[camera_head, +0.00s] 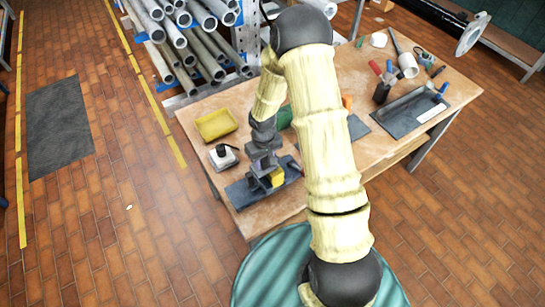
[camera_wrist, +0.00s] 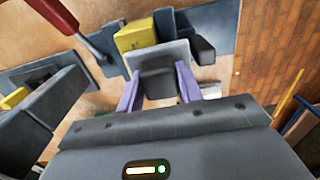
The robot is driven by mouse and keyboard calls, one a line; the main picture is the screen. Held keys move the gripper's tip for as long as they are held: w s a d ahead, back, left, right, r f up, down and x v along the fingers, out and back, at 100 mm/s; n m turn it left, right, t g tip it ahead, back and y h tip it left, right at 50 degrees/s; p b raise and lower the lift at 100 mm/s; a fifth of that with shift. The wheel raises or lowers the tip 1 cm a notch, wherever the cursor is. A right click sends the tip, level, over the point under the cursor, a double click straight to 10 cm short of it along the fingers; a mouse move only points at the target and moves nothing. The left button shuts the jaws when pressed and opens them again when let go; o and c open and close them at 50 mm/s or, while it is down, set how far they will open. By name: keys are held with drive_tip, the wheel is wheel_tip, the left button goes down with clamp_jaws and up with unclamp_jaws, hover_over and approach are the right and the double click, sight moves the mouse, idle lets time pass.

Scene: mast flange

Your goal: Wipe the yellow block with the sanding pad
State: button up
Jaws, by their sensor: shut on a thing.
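The yellow block (camera_head: 277,178) sits on a dark mat (camera_head: 243,194) at the table's near left corner. In the wrist view the yellow block (camera_wrist: 136,36) stands between dark grey blocks that look like a holder. My gripper (camera_head: 264,166) points down right beside it. In the wrist view my gripper's purple fingers (camera_wrist: 158,88) are shut on the sanding pad (camera_wrist: 158,84), which has a dark grip and a light grey plate. The plate overlaps the block's near edge in this view. I cannot tell whether they touch. In the head view my gripper hides the pad.
A yellow tray (camera_head: 216,124) and a small white and black item (camera_head: 223,156) stand left of my arm. A red-handled tool (camera_wrist: 55,14) lies near the block. A dark tray (camera_head: 412,111) and several tools are at the right. My arm hides the table's middle.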

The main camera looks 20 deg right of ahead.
sight(265, 159)
wheel_tip(265, 159, up, 4)
drive_tip(key=p, duration=0.3)
drive_tip(key=shift+s+d, duration=0.1)
drive_tip(key=shift+d, duration=0.05)
drive_tip(key=r, duration=0.1)
drive_tip(key=r+p, duration=0.2)
drive_tip(key=shift+w+r, duration=0.25)
drive_tip(key=shift+r, duration=0.05)
drive_tip(key=shift+d+r+p, duration=0.1)
drive_tip(key=shift+r+p, duration=0.1)
drive_tip(key=shift+p, duration=0.2)
drive_tip(key=shift+s, duration=0.1)
drive_tip(key=shift+s+a, duration=0.1)
drive_tip(key=shift+a, duration=0.15)
drive_tip(key=shift+d, duration=0.1)
